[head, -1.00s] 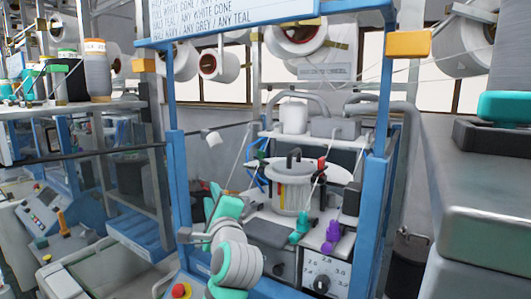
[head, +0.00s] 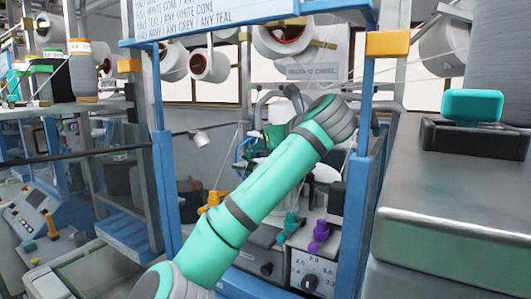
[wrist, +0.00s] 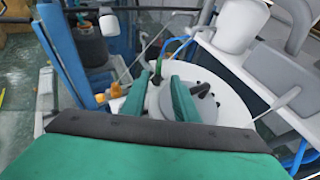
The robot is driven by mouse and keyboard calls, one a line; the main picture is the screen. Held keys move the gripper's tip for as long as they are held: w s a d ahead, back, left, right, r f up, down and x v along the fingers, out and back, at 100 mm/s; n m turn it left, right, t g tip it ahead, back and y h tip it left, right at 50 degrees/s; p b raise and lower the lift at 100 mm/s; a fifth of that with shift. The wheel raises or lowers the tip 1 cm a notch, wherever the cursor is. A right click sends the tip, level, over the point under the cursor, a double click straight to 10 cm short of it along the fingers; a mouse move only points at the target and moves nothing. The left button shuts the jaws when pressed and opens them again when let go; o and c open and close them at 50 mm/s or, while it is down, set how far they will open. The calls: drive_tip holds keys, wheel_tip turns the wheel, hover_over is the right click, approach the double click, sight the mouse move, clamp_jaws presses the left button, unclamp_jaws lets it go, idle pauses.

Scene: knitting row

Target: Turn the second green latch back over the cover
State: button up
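In the wrist view, the two teal fingers of my gripper (wrist: 160,92) stand apart over the round white cover (wrist: 232,103). A small dark green piece, seemingly a green latch (wrist: 157,70), shows between the fingertips near the cover's left edge. I cannot tell whether the fingers touch it or which latch it is. A dark grey handle (wrist: 203,90) on the cover is partly behind the right finger. In the head view, my arm hides most of the machine, and only a bit of the cover (head: 326,173) shows.
A teal knob (head: 290,225) and a purple knob (head: 320,233) stand on the machine's front, above a dial panel (head: 313,272). Blue frame posts (head: 360,200) flank the machine. A grey cabinet (head: 450,220) is close on the right. A white cone (wrist: 240,25) stands behind the cover.

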sight(251, 152)
drive_tip(key=shift+w+a, duration=0.1)
drive_tip(key=shift+w, duration=0.1)
drive_tip(key=x, duration=1)
drive_tip(key=shift+a+f, duration=0.1)
drive_tip(key=shift+f, duration=0.05)
drive_tip(key=shift+c, duration=0.6)
clamp_jaws()
